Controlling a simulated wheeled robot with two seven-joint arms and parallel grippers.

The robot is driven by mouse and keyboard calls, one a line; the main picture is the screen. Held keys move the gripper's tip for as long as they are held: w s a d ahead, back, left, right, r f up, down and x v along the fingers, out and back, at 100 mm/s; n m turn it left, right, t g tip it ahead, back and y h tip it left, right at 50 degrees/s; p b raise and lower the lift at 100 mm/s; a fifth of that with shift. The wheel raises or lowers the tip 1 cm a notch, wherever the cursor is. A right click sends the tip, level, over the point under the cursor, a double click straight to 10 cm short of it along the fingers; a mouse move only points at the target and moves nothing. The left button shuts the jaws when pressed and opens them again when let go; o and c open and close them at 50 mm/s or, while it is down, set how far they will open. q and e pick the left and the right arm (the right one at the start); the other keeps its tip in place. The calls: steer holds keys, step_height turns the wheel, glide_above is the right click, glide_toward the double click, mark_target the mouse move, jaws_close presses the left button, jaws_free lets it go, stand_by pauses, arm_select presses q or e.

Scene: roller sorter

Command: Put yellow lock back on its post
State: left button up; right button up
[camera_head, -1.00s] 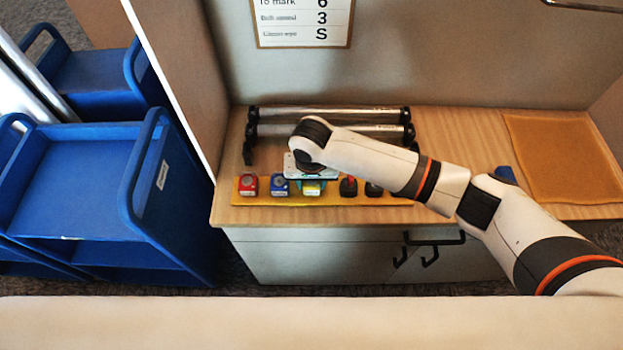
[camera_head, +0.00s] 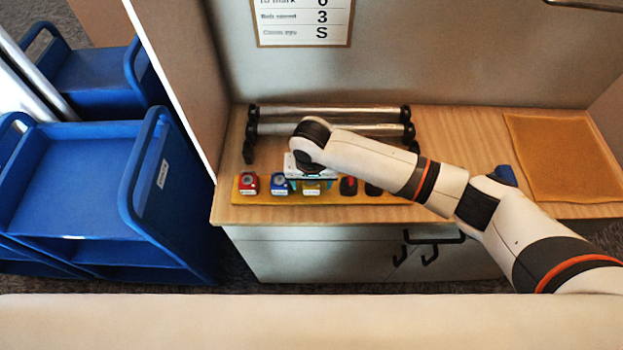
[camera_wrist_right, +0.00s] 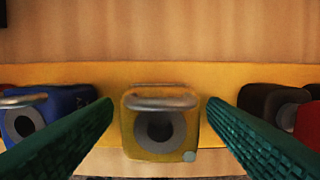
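The yellow lock (camera_head: 311,190) sits third from the left on the yellow strip (camera_head: 236,195), beside the blue lock (camera_head: 279,185) and the red lock (camera_head: 249,184). In the right wrist view the yellow lock (camera_wrist_right: 160,146) has a metal shackle on top and a dark round opening in its face. My right gripper (camera_wrist_right: 160,108) is open, with one green finger on each side of the yellow lock and a gap on both sides. The lock's rear and underside are hidden, so I cannot tell how fully it sits on its post. My left gripper is not in view.
Black posts, one with a red part (camera_head: 348,186), stand right of the yellow lock. Metal rollers (camera_head: 330,112) lie behind the strip. An orange mat (camera_head: 560,155) is at the right. A blue cart (camera_head: 90,180) stands left of the cabinet.

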step_height(320, 180, up, 12)
steer(key=s+b, duration=0.1)
steer(key=shift+s, duration=0.2)
stand_by(0.3)
